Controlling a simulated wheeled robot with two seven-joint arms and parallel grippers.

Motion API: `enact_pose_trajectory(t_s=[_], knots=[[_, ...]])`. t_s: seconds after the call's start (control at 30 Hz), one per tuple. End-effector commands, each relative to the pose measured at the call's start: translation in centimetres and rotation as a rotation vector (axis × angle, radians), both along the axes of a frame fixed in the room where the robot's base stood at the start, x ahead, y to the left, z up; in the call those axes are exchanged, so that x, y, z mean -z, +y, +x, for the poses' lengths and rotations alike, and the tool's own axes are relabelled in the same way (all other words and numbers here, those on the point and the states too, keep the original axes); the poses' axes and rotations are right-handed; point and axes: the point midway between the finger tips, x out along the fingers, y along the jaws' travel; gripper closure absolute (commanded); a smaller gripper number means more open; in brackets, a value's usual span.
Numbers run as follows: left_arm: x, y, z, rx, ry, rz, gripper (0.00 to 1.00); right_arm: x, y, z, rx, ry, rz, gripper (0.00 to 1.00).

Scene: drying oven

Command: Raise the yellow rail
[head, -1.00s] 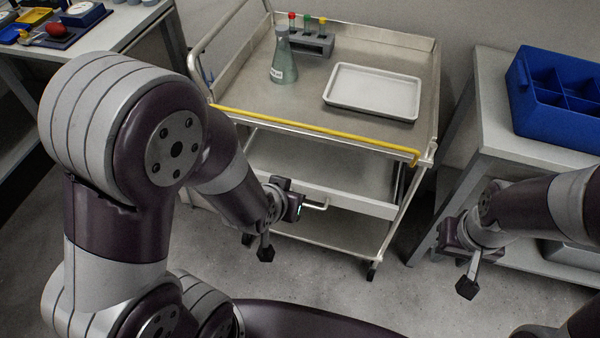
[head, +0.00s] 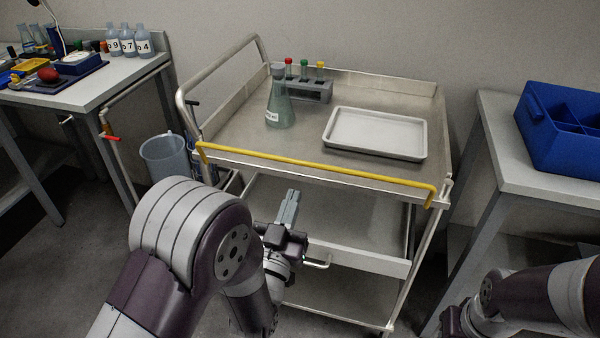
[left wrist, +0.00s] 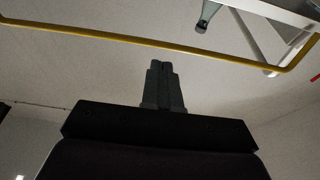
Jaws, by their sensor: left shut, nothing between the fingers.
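The yellow rail (head: 320,168) runs along the front edge of the steel cart's top (head: 235,145), with a short bent piece at each end. My left gripper (head: 290,200) is shut and empty, its fingers pointing up, below the rail and in front of the cart. In the left wrist view the closed fingers (left wrist: 163,72) point toward the rail (left wrist: 150,42), which crosses above their tips with a visible gap. My right gripper (head: 455,322) is only partly in view at the bottom right; its fingers are cut off by the frame.
On the cart stand a flask (head: 280,105), a rack with capped tubes (head: 312,90) and a white tray (head: 375,134). A blue bin (head: 560,130) sits on the right table. A bucket (head: 165,155) stands left.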

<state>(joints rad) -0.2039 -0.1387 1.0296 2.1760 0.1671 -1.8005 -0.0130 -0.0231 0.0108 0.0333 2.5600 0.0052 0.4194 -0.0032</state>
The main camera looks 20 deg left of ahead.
Motion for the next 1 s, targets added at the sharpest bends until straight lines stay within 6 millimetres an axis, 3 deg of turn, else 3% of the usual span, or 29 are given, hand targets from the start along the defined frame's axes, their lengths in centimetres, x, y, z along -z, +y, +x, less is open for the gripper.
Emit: enact_pose_trajectory(t_s=[0.1,0.3,0.77,1.0], knots=[[-1.0,0.0,2.3,-0.001,-0.001,0.000,1.00,-0.8,0.0,0.0,0.000,0.000,0.000,0.62],[-1.6,-0.2,4.8,0.001,0.000,-0.001,1.00,-1.3,0.0,0.0,0.000,0.000,0.000,0.62],[-1.8,-0.2,5.5,0.001,0.002,-0.001,1.00,-1.5,0.0,0.0,0.000,0.000,0.000,0.62],[-3.8,-0.2,6.7,0.001,0.154,0.005,1.00,-6.5,0.0,0.0,0.000,0.000,0.000,0.62]])
